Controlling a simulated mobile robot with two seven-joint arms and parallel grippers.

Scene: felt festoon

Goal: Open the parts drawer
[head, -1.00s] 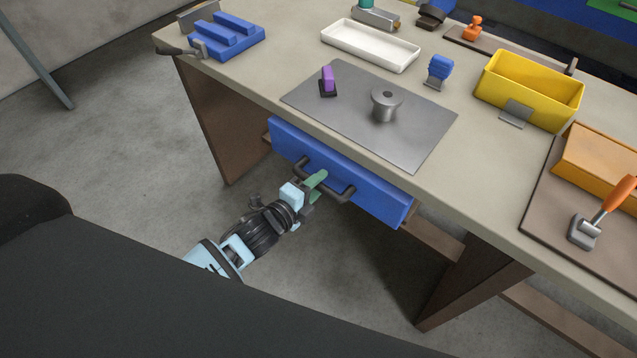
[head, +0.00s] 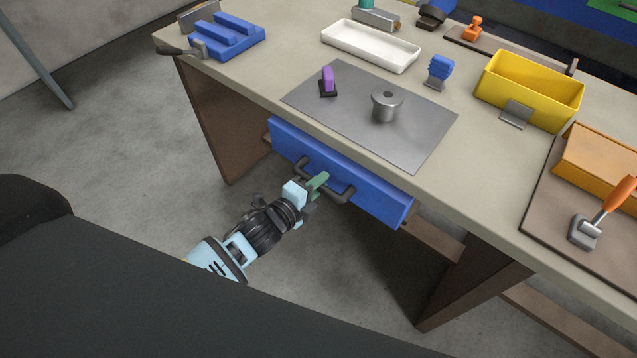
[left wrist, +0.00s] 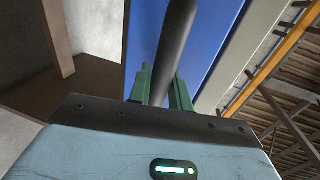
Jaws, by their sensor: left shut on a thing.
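The parts drawer has a blue front (head: 365,190) under the bench's front edge, and its front lies close beneath the tabletop. It also fills the middle of the left wrist view (left wrist: 212,45). A dark bar handle (head: 345,194) runs across the drawer front. In the left wrist view the handle (left wrist: 178,40) passes between the green fingers. My left gripper (head: 318,182) is shut on the handle, with its fingers (left wrist: 165,88) on either side of the bar. The inside of the drawer is hidden. My right gripper is not in view.
The workbench top (head: 290,75) carries a grey metal sheet (head: 350,115) with a knob-like metal part (head: 386,105), a white tray (head: 370,60) and a yellow bin (head: 530,90). Brown bench legs (head: 215,130) stand either side of the drawer. The floor before it is clear.

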